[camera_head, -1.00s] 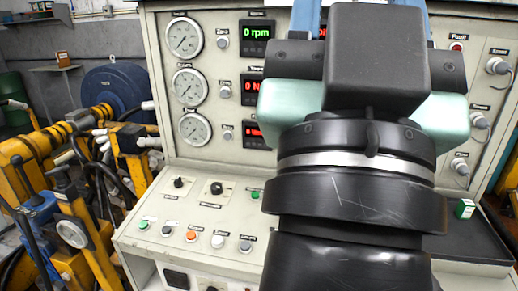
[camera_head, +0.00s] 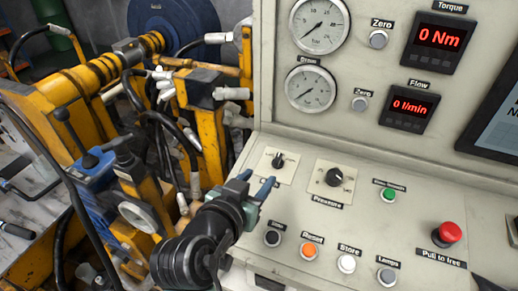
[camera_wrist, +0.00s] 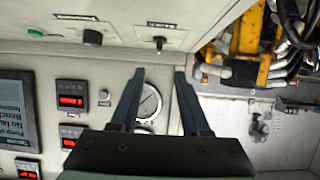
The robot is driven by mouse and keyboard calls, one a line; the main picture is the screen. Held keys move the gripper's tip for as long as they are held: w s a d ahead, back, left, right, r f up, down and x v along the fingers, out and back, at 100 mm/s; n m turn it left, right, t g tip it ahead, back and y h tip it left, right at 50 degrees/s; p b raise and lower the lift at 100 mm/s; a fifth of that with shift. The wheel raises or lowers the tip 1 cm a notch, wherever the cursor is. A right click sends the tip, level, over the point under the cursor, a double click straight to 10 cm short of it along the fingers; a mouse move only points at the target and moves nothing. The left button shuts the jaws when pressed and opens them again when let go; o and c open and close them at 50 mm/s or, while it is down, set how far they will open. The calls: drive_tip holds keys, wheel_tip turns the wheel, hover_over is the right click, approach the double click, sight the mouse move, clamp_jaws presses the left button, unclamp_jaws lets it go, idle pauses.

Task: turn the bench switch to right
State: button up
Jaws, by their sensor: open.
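A small black rotary switch (camera_head: 278,161) sits on a pale plate at the left of the sloped bench panel. My gripper partly covers its label, so I cannot read it. It also shows in the wrist view as a small dark knob (camera_wrist: 160,42), in line with the gap between my fingers. My gripper (camera_head: 255,183) is open and empty, just in front of the switch, at its lower left in the head view. In the wrist view the fingertips (camera_wrist: 160,72) are apart and not touching the knob. I cannot tell which way the switch points.
The black Pressure knob (camera_head: 334,177) is right of the switch. Below are an orange Reset button (camera_head: 309,251), other buttons and a red emergency button (camera_head: 447,234). Gauges (camera_head: 320,26) and red displays (camera_head: 437,44) fill the upright panel. Yellow machinery (camera_head: 78,95) stands at left.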

sight(277, 158)
drive_tip(key=p+x, duration=0.1)
drive_tip(key=x, duration=1)
drive_tip(key=shift+w+d+f, duration=0.1)
drive_tip(key=shift+w+d, duration=0.15)
drive_tip(key=shift+w, duration=0.1)
clamp_jaws()
